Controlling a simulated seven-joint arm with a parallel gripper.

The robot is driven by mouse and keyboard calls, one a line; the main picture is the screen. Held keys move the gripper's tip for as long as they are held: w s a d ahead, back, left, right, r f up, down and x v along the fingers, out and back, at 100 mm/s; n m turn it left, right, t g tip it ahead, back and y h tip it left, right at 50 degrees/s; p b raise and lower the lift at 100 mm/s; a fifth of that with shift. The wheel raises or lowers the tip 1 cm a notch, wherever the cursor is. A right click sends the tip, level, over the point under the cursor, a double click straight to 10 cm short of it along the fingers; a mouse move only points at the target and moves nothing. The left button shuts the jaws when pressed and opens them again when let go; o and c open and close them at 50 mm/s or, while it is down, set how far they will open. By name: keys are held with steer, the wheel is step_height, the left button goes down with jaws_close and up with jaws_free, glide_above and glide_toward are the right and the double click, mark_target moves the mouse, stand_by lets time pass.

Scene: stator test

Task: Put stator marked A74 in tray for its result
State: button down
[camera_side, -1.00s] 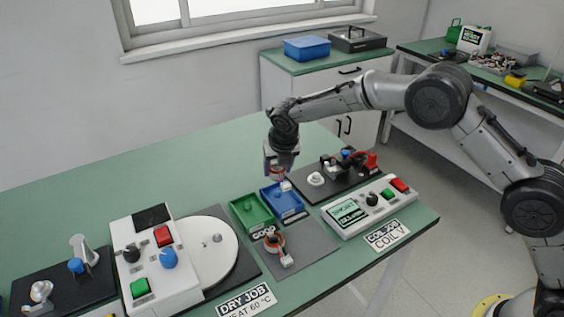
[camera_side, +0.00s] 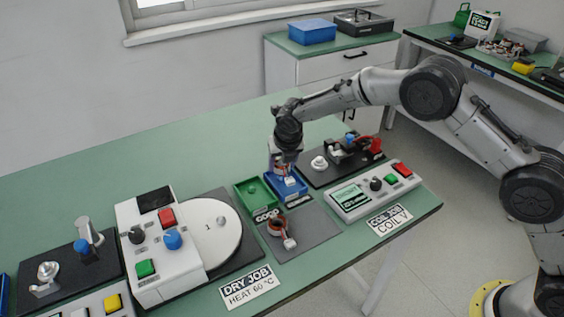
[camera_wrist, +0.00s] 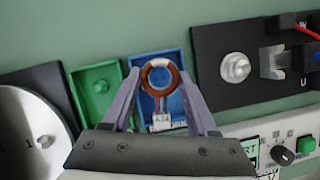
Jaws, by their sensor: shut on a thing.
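My gripper (camera_wrist: 160,76) is shut on a copper-coloured ring stator (camera_wrist: 173,83) with a white patch. A small white tag (camera_wrist: 161,121) hangs from it; its marking is too small to read surely. In the side view, my gripper (camera_side: 284,172) holds the stator low over the blue tray (camera_side: 302,189). I cannot tell whether it touches the tray floor. The blue tray also shows behind the ring in the wrist view (camera_wrist: 178,103). The green tray (camera_side: 246,203), labelled GOOD, is empty beside it. The blue tray's label is unreadable.
Another copper stator with a white tag (camera_side: 277,227) lies on the grey mat (camera_side: 316,231) in front of the trays. A white control box (camera_side: 352,198) and a black fixture board (camera_side: 318,178) are to the right. A white turntable (camera_side: 213,232) is to the left.

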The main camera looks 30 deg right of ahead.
steer(key=shift+f, duration=1.35)
stand_by(0.5)
